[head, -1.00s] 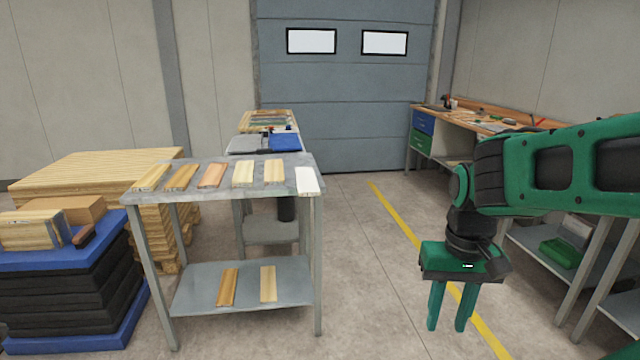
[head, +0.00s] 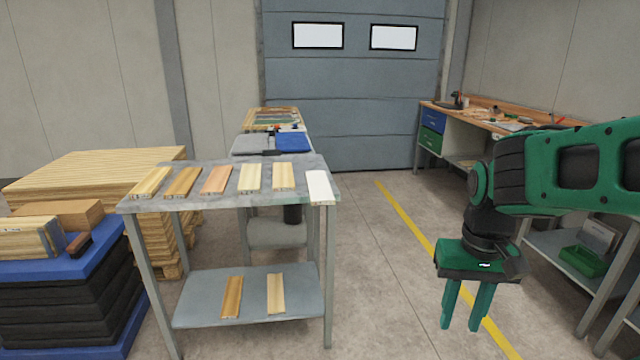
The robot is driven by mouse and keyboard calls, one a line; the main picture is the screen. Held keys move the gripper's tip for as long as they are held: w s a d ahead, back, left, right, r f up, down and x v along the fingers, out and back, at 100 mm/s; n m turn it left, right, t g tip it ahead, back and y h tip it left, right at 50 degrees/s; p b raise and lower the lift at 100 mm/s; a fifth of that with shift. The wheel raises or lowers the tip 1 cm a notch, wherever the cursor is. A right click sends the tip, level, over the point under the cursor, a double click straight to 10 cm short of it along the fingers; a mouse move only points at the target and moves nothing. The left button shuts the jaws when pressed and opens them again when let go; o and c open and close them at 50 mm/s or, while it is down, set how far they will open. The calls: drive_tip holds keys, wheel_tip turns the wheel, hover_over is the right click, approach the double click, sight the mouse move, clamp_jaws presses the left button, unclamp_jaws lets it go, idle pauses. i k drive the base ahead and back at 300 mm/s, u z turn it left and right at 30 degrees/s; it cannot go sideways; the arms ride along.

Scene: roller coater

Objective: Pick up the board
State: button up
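Several boards lie in a row on the top of a grey metal table. From left they are a pale wood board (head: 151,182), a brown one (head: 183,182), a reddish one (head: 217,180), two light ones (head: 250,177) and a white one (head: 320,187) at the right edge. Two more, a brown board (head: 231,297) and a pale board (head: 275,293), lie on the lower shelf. Which one the task means cannot be told. My green gripper (head: 461,326) hangs pointing down, right of the table and apart from it. Its fingers are parted with nothing between them.
The grey table (head: 222,206) stands ahead on the left. A pallet stack (head: 90,175) and a blue-topped stack (head: 75,268) stand left of it. A workbench (head: 487,125) is at the back right. Clear floor (head: 375,250) lies between table and gripper.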

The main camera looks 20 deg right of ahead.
sight(319, 190)
drive_tip(key=u, duration=0.05)
drive_tip(key=i, duration=1.15)
